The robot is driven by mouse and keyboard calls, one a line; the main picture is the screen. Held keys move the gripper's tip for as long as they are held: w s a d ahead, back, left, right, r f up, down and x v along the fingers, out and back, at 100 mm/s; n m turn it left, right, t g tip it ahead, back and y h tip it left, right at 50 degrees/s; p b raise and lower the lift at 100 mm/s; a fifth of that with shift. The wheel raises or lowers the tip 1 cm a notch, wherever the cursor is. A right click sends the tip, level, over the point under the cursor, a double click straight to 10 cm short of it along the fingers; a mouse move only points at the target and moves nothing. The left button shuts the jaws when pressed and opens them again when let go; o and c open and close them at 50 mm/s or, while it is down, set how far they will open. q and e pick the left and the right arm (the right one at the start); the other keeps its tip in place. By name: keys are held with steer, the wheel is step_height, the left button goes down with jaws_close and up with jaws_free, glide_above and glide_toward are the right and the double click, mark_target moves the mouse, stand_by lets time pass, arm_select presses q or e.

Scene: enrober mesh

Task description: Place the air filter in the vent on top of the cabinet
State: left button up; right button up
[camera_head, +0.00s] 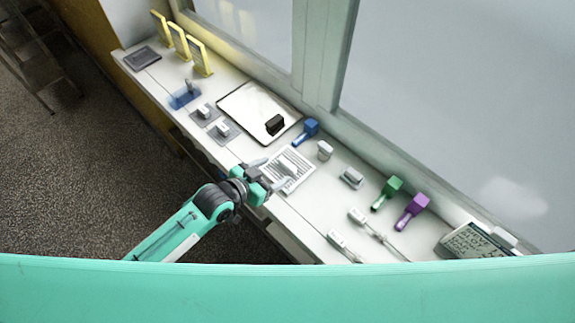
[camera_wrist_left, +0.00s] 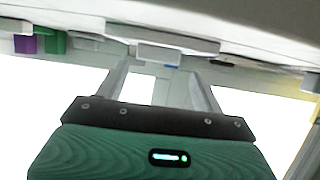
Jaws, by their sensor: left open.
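A white slatted panel (camera_head: 296,160) lies flat on the white cabinet top (camera_head: 225,157), near its front edge. A dark grey flat framed piece (camera_head: 142,58) lies at the far left end. I cannot tell for sure which of these is the air filter and which is the vent. My left gripper (camera_head: 272,178) is open at the near edge of the slatted panel, partly covering it; I cannot tell if it touches. In the left wrist view its two fingers (camera_wrist_left: 162,80) stand apart, with a pale block-like shape beyond them. My right gripper is out of view.
A white tray (camera_head: 237,95) with a black block (camera_head: 275,124) lies behind. Blue (camera_head: 309,128), green (camera_head: 391,187) and purple (camera_head: 415,206) tools lie rightward. Yellow frames (camera_head: 198,55) stand at the far left. A window wall bounds the back.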

mark_target(286, 165)
arm_select(q)
steer(key=shift+w+d+f, duration=0.2)
steer(key=shift+w+d, duration=0.2)
steer(key=shift+w+d+p, duration=0.3)
steer(key=shift+d+p, duration=0.1)
steer(key=p+x, duration=0.1)
steer(key=x, duration=0.2)
steer(key=shift+d, duration=0.15)
steer(key=shift+w+d+f, duration=0.3)
steer(key=shift+w+f, duration=0.05)
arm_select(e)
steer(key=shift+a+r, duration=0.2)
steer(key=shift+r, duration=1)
arm_select(q)
steer(key=shift+c, duration=0.2)
steer(key=c, duration=0.8)
steer(key=shift+c, duration=0.2)
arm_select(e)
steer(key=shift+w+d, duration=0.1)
arm_select(q)
steer(key=shift+r, duration=0.1)
